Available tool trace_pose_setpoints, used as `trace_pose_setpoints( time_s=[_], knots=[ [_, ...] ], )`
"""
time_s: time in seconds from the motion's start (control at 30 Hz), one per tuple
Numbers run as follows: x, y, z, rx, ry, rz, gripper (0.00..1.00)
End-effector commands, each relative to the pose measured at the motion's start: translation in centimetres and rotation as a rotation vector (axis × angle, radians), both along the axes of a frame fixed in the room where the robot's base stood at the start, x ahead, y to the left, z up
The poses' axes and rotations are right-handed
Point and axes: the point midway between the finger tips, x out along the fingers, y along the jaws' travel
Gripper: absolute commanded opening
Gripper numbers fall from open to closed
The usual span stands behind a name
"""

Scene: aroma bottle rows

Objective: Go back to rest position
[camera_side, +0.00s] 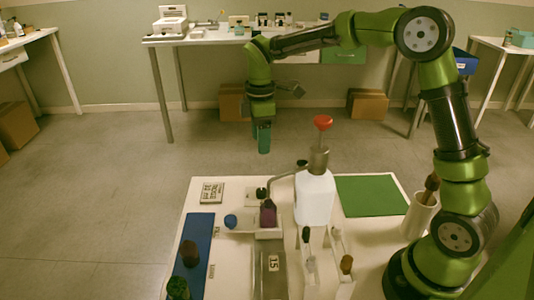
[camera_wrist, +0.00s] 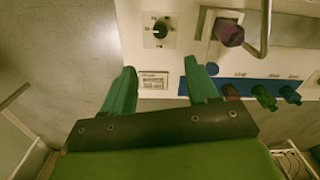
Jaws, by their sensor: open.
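My gripper (camera_side: 264,140) hangs fingers-down in the air beyond the far edge of the white work table, left of the pump bottle in the side view. In the wrist view its two green fingers (camera_wrist: 160,72) are spread apart with nothing held between them. A purple bottle (camera_side: 268,213) stands on the table below a bent metal spout; it also shows in the wrist view (camera_wrist: 229,33), right of the fingers. A white bottle (camera_side: 314,200) with a red top stands beside it. A blue strip (camera_side: 197,225) carries dark and green bottles at the left.
Small racks (camera_side: 337,240) with bottles, a green mat (camera_side: 370,195) and a cup (camera_side: 419,217) with a brush stand to the right. Open floor surrounds my gripper; a back bench (camera_side: 205,38) is farther off.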

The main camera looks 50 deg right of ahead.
Motion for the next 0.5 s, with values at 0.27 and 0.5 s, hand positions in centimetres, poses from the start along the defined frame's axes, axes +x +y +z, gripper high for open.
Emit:
trace_pose_setpoints(
  time_s=[0.27, 0.5],
  knots=[
    [0.0, 0.0, 0.4, 0.0, 0.0, 0.0, 0.59],
    [-0.8, 0.3, 1.6, -0.002, -0.031, -0.024, 0.59]
  ],
)
